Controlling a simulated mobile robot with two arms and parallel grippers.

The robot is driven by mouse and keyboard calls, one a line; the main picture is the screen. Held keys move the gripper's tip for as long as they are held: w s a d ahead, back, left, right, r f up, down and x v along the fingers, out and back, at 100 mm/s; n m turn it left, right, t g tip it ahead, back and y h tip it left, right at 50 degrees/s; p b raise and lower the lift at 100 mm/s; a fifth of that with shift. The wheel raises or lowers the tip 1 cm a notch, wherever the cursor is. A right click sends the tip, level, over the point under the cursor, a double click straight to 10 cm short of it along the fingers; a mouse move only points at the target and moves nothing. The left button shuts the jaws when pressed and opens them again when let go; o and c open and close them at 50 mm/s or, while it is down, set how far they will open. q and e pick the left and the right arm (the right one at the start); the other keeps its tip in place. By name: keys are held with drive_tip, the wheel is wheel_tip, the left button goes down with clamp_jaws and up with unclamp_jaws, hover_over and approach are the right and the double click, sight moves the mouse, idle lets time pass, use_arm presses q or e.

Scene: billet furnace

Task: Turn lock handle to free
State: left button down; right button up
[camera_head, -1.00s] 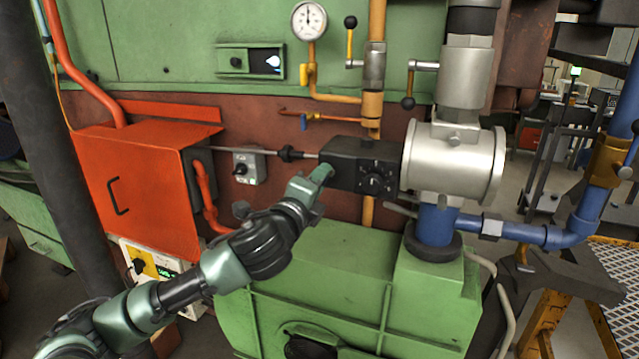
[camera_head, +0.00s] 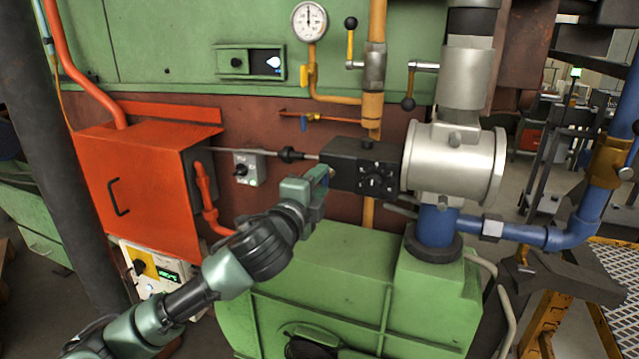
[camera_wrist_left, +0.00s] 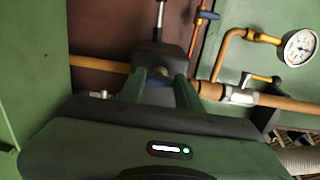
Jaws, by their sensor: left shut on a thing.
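My left gripper (camera_head: 326,174) is at the box's left end, shut on a small part there that I take to be the lock handle. The fingers hide most of this part. In the left wrist view the two green fingers of my left gripper (camera_wrist_left: 160,84) reach to the dark box (camera_wrist_left: 157,55), close together around the small part. Its exact angle cannot be told. My right gripper is not in view.
A thin rod (camera_head: 255,152) runs left from the black box to an orange cabinet (camera_head: 140,190). A green housing (camera_head: 350,280) lies below the gripper. A gauge (camera_head: 309,21), yellow pipes and black-knobbed levers (camera_head: 408,103) are above. Blue pipe (camera_head: 515,233) runs at right.

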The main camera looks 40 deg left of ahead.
use_arm(q)
drive_tip(key=c, duration=1)
unclamp_jaws()
drive_tip(key=shift+o, duration=0.2)
drive_tip(key=b+v, duration=0.2)
drive_tip(key=v, duration=0.6)
drive_tip(key=shift+b, duration=0.35)
drive_tip(key=shift+w+a, duration=0.1)
drive_tip(key=shift+a, duration=0.05)
